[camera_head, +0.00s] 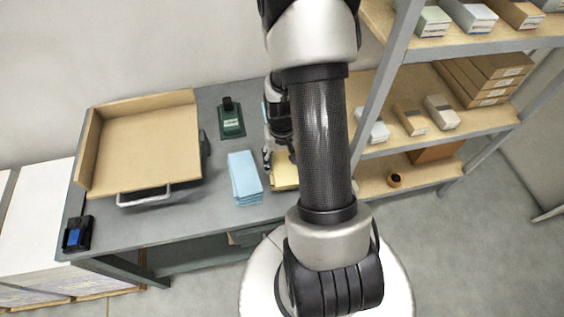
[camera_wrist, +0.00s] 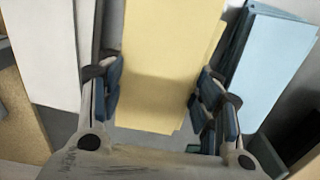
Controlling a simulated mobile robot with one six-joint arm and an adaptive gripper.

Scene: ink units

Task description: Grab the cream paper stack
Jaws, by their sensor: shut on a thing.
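The cream paper stack (camera_wrist: 168,50) fills the middle of the wrist view, a pale yellow block of sheets. My gripper (camera_wrist: 157,92) is shut on it, with one blue-padded finger at each long side. In the head view the cream stack (camera_head: 284,172) shows at the front right of the grey table, partly hidden behind my arm. Whether it rests on the table or is lifted is hard to tell.
A light blue paper stack (camera_head: 244,178) lies close beside the cream one on the table (camera_head: 175,232). A wooden tray (camera_head: 145,150), a green stamp-like device (camera_head: 231,120) and a black device (camera_head: 77,234) stand further left. Shelves (camera_head: 440,140) with boxes stand right.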

